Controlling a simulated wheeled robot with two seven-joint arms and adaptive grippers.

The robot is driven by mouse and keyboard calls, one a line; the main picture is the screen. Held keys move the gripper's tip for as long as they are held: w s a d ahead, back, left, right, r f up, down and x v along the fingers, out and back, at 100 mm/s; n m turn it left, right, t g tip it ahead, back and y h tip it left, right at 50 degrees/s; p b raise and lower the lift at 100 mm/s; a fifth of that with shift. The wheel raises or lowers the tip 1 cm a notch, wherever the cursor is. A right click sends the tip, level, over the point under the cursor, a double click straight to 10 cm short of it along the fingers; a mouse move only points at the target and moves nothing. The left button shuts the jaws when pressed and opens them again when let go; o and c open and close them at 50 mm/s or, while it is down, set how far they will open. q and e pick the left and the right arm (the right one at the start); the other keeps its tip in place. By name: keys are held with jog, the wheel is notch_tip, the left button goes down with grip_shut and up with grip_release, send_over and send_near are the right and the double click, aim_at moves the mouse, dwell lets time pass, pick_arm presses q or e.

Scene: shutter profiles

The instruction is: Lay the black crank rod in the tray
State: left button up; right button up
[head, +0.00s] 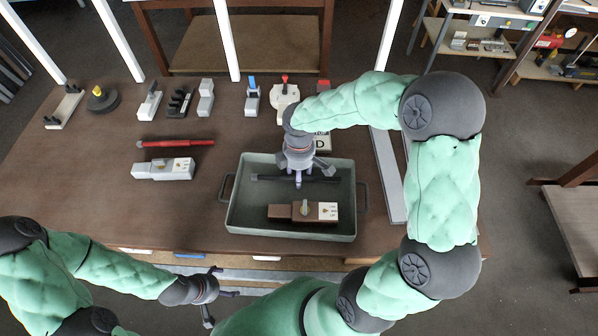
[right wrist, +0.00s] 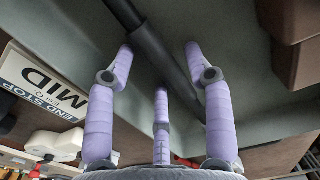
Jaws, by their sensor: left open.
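The black crank rod (head: 268,178) lies roughly left to right in the far part of the grey-green tray (head: 238,212). My right gripper (head: 298,184) points down over the rod's middle and hides part of it. In the right wrist view the rod (right wrist: 152,42) runs diagonally past the spread fingertips, with the tray floor behind it. The fingers are open; whether any touches the rod I cannot tell. My left gripper (head: 214,296) is open and empty off the table's near edge, left of the tray.
A brown block with a white label (head: 328,211) lies in the tray's near part. A red rod (head: 178,143) and a grey-white block (head: 163,169) lie left of the tray. Several fixtures line the back of the table. A long grey profile (head: 388,175) lies right of the tray.

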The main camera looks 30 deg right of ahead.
notch_tip(320, 180, up, 12)
jog(key=p, duration=0.1)
jog(key=shift+r, duration=0.2)
dwell(0.5)
